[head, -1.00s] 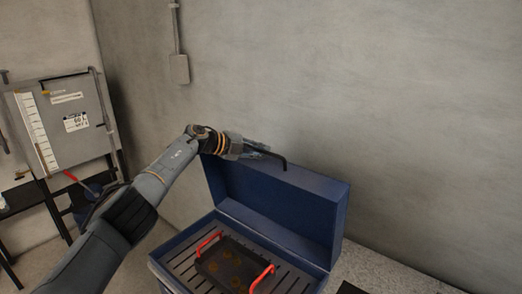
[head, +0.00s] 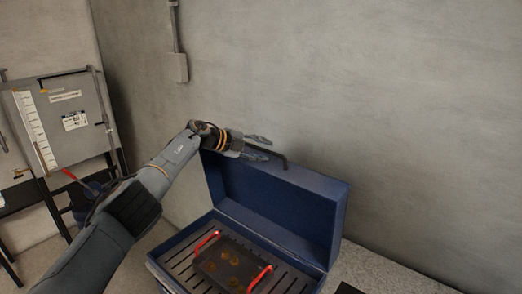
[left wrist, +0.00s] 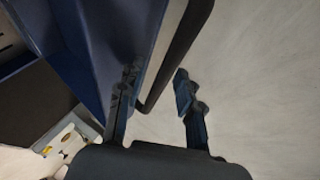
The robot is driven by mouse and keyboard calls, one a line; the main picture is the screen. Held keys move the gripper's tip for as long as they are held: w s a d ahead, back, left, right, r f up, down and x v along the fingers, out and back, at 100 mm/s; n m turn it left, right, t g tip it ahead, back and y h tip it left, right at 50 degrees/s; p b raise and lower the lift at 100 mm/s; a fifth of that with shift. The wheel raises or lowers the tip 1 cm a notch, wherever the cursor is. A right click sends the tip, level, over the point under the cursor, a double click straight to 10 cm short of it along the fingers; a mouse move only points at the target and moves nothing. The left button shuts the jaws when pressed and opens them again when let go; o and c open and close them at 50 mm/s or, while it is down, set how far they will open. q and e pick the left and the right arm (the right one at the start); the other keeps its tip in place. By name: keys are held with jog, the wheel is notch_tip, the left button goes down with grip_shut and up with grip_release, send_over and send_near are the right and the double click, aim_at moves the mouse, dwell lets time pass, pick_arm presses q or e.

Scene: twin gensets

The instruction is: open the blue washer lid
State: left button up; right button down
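The blue washer (head: 168,252) stands below the wall with its blue lid (head: 285,208) raised and standing steeply up at the back. A dark bar handle (head: 284,159) runs along the lid's top edge. It also shows in the left wrist view (left wrist: 182,48), curving down between the fingertips. My left gripper (head: 262,147) is at the left end of this handle. Its two fingers are spread apart, and in the left wrist view the gripper (left wrist: 156,88) is open around the handle's end without a visible grip. My right gripper is out of view.
A dark tray (head: 231,264) with red handles and several brownish round parts lies on the slatted rack inside the washer. A grey board (head: 60,120) stands at the left. The wall is close behind the lid.

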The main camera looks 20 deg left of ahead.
pick_arm(q)
jog(key=shift+s+a+r, duration=0.15)
jog(key=shift+s+a, duration=0.05)
jog(key=shift+a, duration=0.15)
jog(key=v, duration=1.1)
jog(key=shift+s+r, duration=0.1)
